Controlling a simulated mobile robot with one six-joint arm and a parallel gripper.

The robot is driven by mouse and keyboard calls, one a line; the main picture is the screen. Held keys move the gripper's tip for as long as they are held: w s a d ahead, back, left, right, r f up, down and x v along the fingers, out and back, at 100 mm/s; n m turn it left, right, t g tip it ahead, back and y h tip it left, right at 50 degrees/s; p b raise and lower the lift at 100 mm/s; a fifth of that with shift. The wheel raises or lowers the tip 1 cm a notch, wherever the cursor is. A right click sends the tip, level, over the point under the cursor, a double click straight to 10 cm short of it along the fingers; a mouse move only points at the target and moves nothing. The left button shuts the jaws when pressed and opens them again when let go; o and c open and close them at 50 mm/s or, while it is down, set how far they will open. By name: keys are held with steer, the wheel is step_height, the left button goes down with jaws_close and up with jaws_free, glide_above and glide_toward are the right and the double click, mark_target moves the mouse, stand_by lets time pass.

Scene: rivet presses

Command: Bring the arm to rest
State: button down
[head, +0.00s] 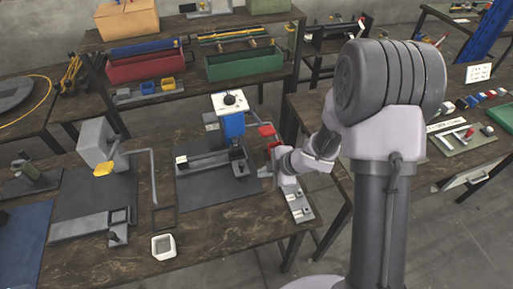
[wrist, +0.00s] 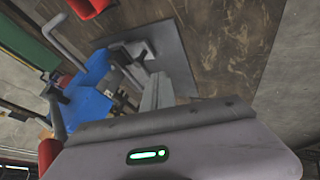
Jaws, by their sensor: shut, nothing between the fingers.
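My arm (head: 375,200) rises at the right of the head view and bends over to the left. Its end, my gripper (head: 277,152), is beside the right side of the blue rivet press (head: 232,124), above the bench's right end. The gripper is shut and empty; its fingertips are small and partly hidden in the head view. In the wrist view a pale housing with a green light fills the bottom, and the blue press (wrist: 88,98) shows at the left. I cannot tell whether the gripper touches the red part (head: 267,130) next to the press.
The wooden bench (head: 215,226) holds a grey press (head: 97,142) with a yellow part, a white bin (head: 163,246) and a small plate with fittings (head: 298,205). Behind stand a red bin (head: 146,68) and a green bin (head: 243,62). Another bench (head: 470,165) is at the right.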

steer(key=w+d+r+m+t+h+b, duration=0.3)
steer(key=w+d+r+m, duration=0.15)
steer(key=d+r, duration=0.2)
steer(key=s+d+r+m+h+b, duration=0.35)
steer(key=s+d+r+m, duration=0.4)
steer(key=r+m, duration=0.3)
steer(key=s+a+m, duration=0.2)
steer(key=s+m, duration=0.1)
steer(key=s, duration=0.3)
steer(key=s+a+r+m+g+y+b, duration=0.1)
steer(key=s+a+m, duration=0.2)
steer(key=s, duration=0.4)
steer(key=s+a+m+y+b, duration=0.1)
steer(key=s+a+m, duration=0.1)
steer(key=s, duration=0.5)
steer(key=shift+s+a+r+m+g, duration=0.2)
steer(key=shift+a+m+g, duration=0.1)
steer(key=shift+m, duration=0.4)
